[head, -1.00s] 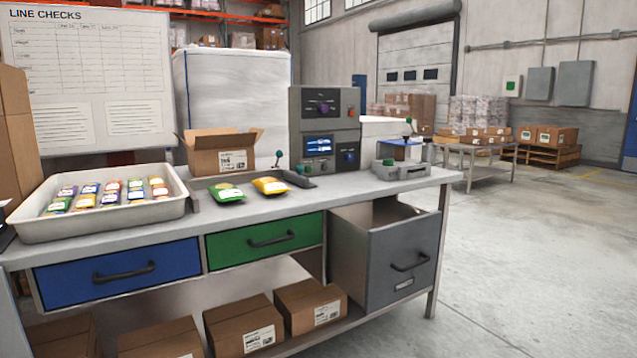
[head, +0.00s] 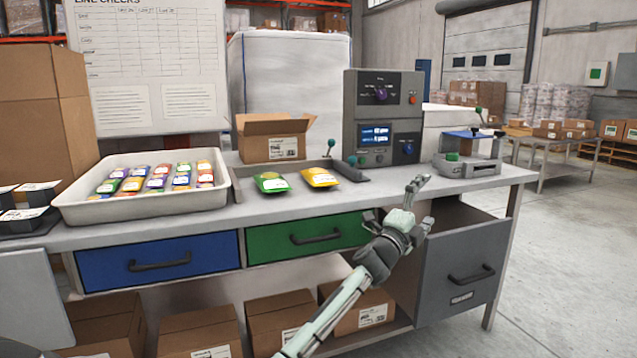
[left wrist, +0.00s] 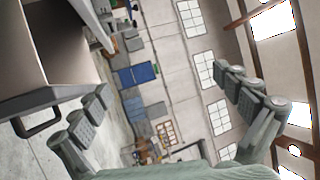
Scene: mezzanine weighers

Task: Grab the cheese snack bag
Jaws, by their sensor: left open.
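A yellow-orange snack bag (head: 320,178) and a green snack bag (head: 271,183) lie side by side on the bench, in front of the open carton. Their print is too small to read, so I cannot tell from it which is the cheese one. Several more coloured bags lie in rows in the white tray (head: 75,212) at left. My left gripper (head: 424,203) is open and empty, in front of the bench's front edge, to the right of the yellow bag and apart from it. Its spread fingers also show in the left wrist view (left wrist: 168,108), with no bag between them. My right gripper is not in view.
A grey machine with dials (head: 384,120) stands behind and right of the bags, with small knobbed levers near them. An open carton (head: 273,140) is behind. The open grey drawer (head: 465,255) sticks out below, close to my left arm. A small device (head: 468,155) stands at right.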

